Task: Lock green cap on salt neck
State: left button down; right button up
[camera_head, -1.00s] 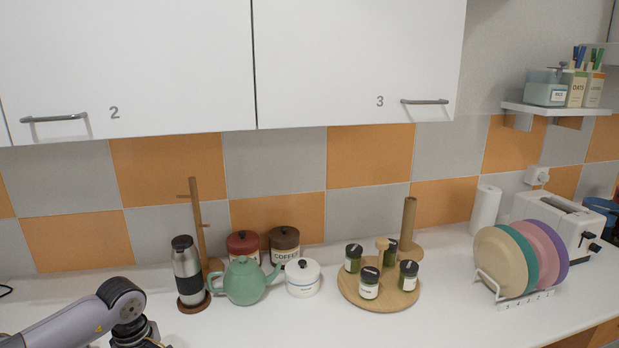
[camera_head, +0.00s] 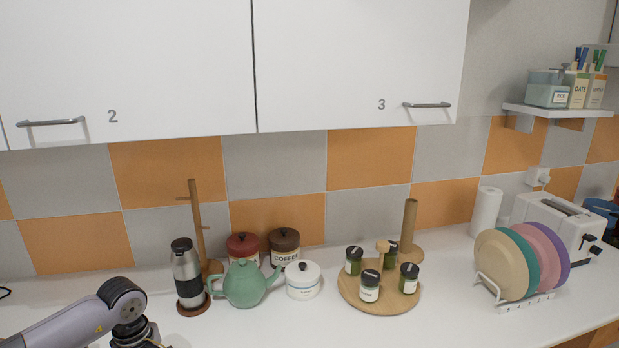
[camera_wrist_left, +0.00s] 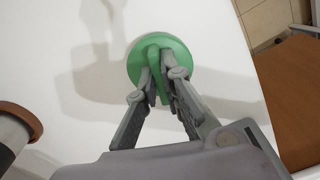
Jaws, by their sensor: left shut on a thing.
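My left gripper (camera_wrist_left: 165,80) is shut on the raised grip of a round green cap (camera_wrist_left: 134,68) in the left wrist view. A white surface with shadows shows around the cap; I cannot tell whether the cap touches it. In the head view my left arm comes in at the lower left, its fingers and the cap below the picture's edge. I cannot make out a salt container or its neck in either view. My right gripper is not in view.
A steel flask (camera_head: 187,270) stands on a brown coaster beside a green teapot (camera_head: 245,284). A white pot (camera_head: 303,282), two canisters and a round wooden tray (camera_head: 379,306) with spice jars follow to the right. A plate rack and toaster (camera_head: 556,222) stand farther right. The front counter is clear.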

pick_arm(q)
notch_tip(320, 180, up, 3)
jog(key=shift+a+p, duration=0.1)
jog(key=shift+p, duration=0.5)
jog(key=shift+r+p, duration=1.25)
jog(key=shift+r, duration=1.05)
